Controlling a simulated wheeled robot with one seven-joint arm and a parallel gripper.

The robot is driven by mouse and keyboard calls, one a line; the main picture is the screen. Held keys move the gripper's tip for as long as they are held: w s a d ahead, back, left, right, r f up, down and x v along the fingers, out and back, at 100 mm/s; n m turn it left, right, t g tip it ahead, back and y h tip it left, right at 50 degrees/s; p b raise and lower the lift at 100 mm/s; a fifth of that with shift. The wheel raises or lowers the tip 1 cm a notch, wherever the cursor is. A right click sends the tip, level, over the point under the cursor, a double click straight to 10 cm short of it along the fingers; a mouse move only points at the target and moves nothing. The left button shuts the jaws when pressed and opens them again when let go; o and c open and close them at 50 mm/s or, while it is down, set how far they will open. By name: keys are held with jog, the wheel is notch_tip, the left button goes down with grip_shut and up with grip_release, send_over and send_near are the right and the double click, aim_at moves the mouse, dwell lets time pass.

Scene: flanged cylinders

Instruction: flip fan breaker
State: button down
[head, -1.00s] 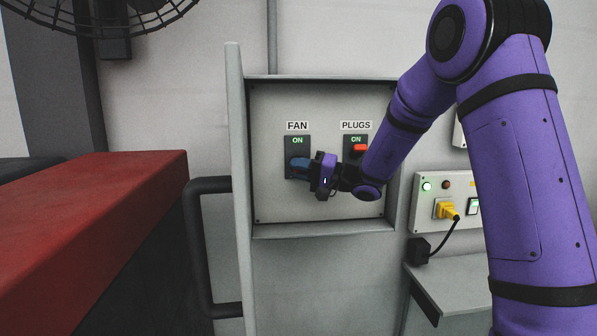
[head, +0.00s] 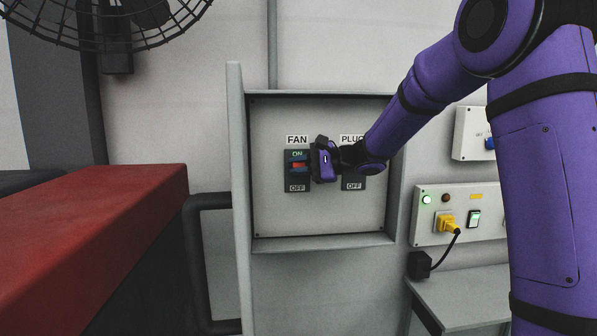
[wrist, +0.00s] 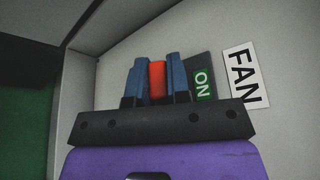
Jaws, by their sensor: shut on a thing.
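The fan breaker (head: 297,187) is a dark switch plate under the FAN label, with a green ON mark at its top and OFF at its bottom. Its red lever (wrist: 157,82) shows between my gripper's two blue fingers in the wrist view. My gripper (head: 299,166) comes from the right and is shut on the red lever, which sits in the upper half of the plate, just below ON. The FAN label also shows in the wrist view (wrist: 245,76). My gripper hides part of the plate.
The plugs breaker (head: 353,184) is just right, mostly hidden by my gripper and arm. A red-topped cabinet (head: 110,215) is further left. A panel with a yellow plug (head: 446,222) is at right.

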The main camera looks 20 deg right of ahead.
jog(key=shift+w+r+m, duration=0.15)
jog(key=shift+r+m, duration=0.05)
jog(key=shift+m, duration=0.2)
dwell(0.4)
jog(key=c, duration=1.4)
grip_release()
jog(key=shift+o, duration=0.2)
